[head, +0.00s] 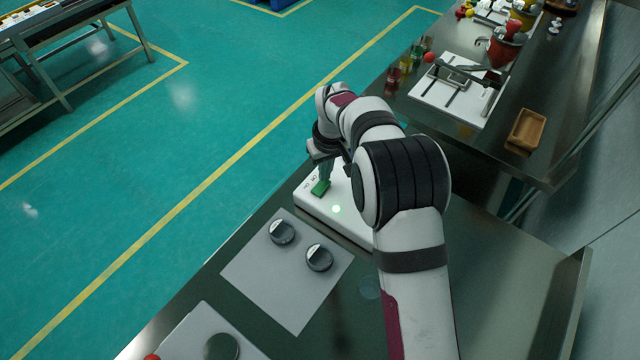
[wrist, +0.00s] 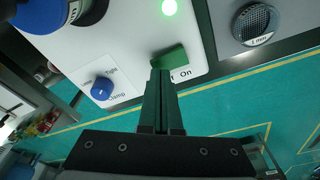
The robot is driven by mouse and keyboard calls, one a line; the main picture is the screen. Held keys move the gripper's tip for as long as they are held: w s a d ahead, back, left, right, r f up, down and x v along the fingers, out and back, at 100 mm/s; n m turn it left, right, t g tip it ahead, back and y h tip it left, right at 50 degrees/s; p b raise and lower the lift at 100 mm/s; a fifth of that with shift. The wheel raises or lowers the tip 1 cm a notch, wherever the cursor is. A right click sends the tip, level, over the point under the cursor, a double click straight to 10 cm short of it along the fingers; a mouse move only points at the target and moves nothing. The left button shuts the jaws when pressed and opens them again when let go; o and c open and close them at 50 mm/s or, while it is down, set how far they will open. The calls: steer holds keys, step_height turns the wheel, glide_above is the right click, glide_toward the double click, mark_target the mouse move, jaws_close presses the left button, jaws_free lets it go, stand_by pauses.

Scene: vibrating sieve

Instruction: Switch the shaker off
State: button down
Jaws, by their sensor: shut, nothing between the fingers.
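The shaker's white base (head: 335,223) stands on the bench, partly hidden behind my arm in the head view. In the wrist view its front panel (wrist: 135,30) carries a green rocker switch (wrist: 172,58) beside the word "On", a blue knob (wrist: 102,89) and a lit green lamp (wrist: 169,7). The lamp also glows in the head view (head: 336,209). My gripper (wrist: 161,78) is shut and empty, its fingertips right at the lower left end of the switch. I cannot tell whether they touch it.
Two round metal sieves (head: 319,257) lie on a pale mat (head: 285,285) near the base. One mesh sieve (wrist: 254,24) shows close by in the wrist view. A blue-sided part (wrist: 42,12) is at the upper left there. A wooden tray (head: 526,129) lies on another bench, away from my gripper.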

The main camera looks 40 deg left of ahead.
steer(key=shift+f, duration=0.5)
steer(key=shift+r, duration=3.55)
steer(key=shift+d, duration=0.1)
steer(key=s+d+r+m, duration=0.3)
steer(key=d+r+m, duration=0.15)
steer(key=d, duration=0.65)
steer(key=s+d+r+m, duration=0.2)
steer(key=d+r+m, duration=0.3)
steer(key=d, duration=0.7)
steer(key=s+d+m, duration=0.4)
steer(key=s+d, duration=0.2)
steer(key=s, duration=0.3)
steer(key=s+d+f+m+g, duration=0.1)
steer(key=s+d+m, duration=0.3)
steer(key=s, duration=0.6)
steer(key=shift+s+d, duration=0.25)
steer(key=shift+d, duration=0.9)
